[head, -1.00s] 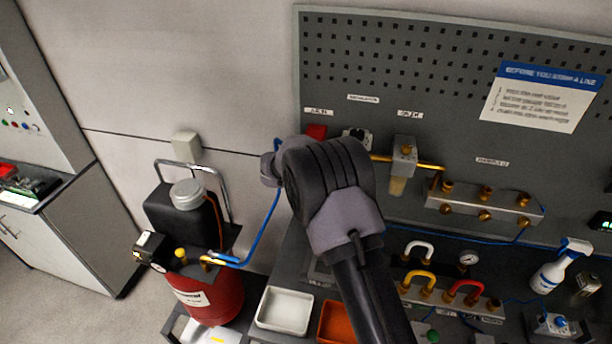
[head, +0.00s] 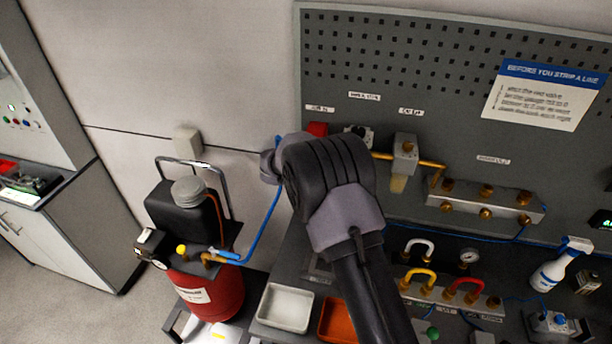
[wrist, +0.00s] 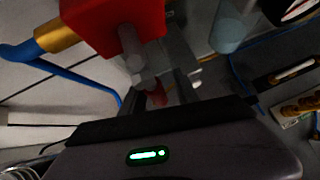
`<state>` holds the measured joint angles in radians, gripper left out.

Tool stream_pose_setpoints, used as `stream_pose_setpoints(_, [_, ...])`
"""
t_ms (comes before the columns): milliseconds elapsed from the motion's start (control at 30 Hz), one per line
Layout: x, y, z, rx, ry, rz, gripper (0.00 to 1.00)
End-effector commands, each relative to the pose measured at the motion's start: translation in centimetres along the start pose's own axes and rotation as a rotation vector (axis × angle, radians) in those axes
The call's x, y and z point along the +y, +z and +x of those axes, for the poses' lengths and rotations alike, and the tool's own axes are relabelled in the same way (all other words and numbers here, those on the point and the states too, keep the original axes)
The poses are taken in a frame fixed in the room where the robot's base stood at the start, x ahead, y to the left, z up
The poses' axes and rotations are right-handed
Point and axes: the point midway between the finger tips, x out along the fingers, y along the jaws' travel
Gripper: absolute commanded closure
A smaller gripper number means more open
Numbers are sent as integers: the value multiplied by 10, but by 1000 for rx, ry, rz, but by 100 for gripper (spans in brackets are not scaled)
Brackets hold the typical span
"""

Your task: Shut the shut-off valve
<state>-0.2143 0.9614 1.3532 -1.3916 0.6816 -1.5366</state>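A red block (wrist: 112,22) with a brass fitting (wrist: 58,36) and a blue hose fills the upper left of the wrist view. A grey metal stem (wrist: 130,45) stands out from it. In the head view a red part (head: 317,129) shows just above my arm on the pegboard, with a black-and-white part (head: 360,133) beside it under a label. I cannot tell for sure which is the shut-off valve's handle. My gripper (wrist: 160,88) has its dark fingers apart beside the stem, with a small red piece showing between them; contact is unclear. The head view hides the fingers behind my arm.
A brass pipe (head: 431,164) and a manifold (head: 486,208) run right along the pegboard. Below are a white tray (head: 285,307), an orange tray (head: 338,321), colored pipe bends and a spray bottle (head: 560,265). A red tank (head: 208,291) stands at the lower left.

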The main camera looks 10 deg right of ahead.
Motion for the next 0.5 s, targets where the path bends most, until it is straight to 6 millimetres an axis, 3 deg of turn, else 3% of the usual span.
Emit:
stream_pose_setpoints(167, [1,1,-38,-1,2,-1,63])
stream_pose_setpoints(500, [0,1,-136,-1,2,-2,63])
